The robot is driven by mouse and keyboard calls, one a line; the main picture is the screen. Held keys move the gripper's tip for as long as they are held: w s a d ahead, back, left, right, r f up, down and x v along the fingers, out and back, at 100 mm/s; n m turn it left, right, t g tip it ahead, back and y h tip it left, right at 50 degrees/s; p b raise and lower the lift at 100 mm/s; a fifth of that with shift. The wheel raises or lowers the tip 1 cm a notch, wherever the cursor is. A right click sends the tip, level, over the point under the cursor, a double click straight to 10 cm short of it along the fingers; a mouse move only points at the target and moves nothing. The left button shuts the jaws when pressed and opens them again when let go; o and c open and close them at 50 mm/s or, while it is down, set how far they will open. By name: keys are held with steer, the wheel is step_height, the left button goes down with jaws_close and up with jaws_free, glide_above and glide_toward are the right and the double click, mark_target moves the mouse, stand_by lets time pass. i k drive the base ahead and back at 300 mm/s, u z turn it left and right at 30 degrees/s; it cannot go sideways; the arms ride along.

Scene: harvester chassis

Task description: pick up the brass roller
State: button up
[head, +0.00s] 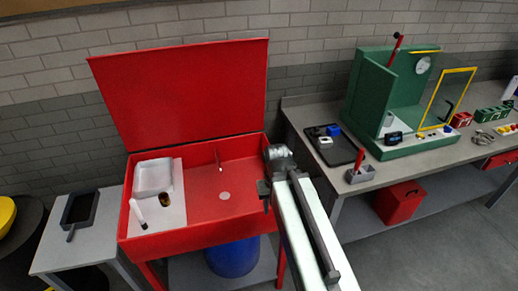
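A small brass-coloured roller (166,200) sits on the pale shelf (172,221) on the left side of the open red wash basin (243,225). A white bottle or brush with a dark end (138,211) stands to its left, and a white tray (153,178) lies behind it. My arm reaches up from the bottom right to the basin's right edge. My gripper (264,188) shows as a small dark shape at that edge, well to the right of the roller and apart from it. Its fingers are too small and dark to tell whether they are open.
The raised red lid (185,92) stands behind the basin. A faucet (219,158) rises inside it. A grey side table (85,238) with a black tray is at left. A workbench (310,112) with a green press (398,95) is at right.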

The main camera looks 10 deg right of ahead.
mark_target(163, 197)
steer(key=z, duration=0.05)
steer(key=k, duration=0.5)
steer(key=u, duration=2.3)
steer(key=i, duration=0.9)
steer(key=z, duration=0.7)
